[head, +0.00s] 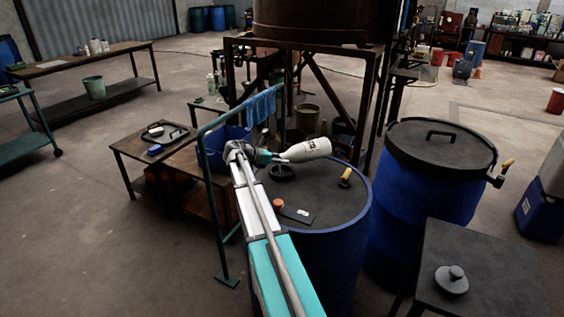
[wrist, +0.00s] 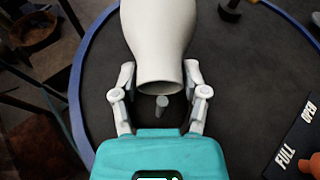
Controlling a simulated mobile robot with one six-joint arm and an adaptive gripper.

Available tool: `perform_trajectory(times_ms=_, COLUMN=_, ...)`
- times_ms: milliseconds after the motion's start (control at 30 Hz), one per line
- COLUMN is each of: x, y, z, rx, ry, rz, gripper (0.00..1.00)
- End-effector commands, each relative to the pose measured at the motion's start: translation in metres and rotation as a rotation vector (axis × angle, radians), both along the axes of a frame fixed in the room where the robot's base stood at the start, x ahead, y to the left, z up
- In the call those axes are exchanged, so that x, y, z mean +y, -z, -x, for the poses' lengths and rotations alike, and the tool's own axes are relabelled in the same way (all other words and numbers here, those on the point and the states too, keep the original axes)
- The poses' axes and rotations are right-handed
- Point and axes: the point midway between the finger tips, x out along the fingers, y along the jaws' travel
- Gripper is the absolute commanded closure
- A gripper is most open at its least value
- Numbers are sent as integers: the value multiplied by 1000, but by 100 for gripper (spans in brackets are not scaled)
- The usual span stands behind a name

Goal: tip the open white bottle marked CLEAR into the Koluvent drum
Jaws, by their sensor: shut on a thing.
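The white bottle (head: 312,148) lies nearly level above a blue drum, its wide body to the right and its narrow neck to the left, dipping slightly. A small dark mark shows on it; I cannot read it. My gripper (head: 272,157) is shut on the bottle near its neck. In the wrist view the bottle (wrist: 160,30) shows its open mouth between the fingers of my gripper (wrist: 160,95). A grey peg-like shape is below the mouth; I cannot tell whether it is liquid. The drum's dark top (head: 330,195) has a dark ring (head: 281,172) below the neck. No drum name is readable.
A second, lidded blue drum (head: 430,200) stands right. A black table (head: 480,270) is front right. A blue-green rail (head: 207,190) stands left.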

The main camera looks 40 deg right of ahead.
Motion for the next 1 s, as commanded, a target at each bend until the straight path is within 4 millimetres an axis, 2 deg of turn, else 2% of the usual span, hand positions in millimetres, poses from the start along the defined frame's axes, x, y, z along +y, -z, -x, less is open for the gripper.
perform_trajectory(times_ms=1000, x=3, y=1, z=-1, rx=49, ry=1, rz=154, gripper=100)
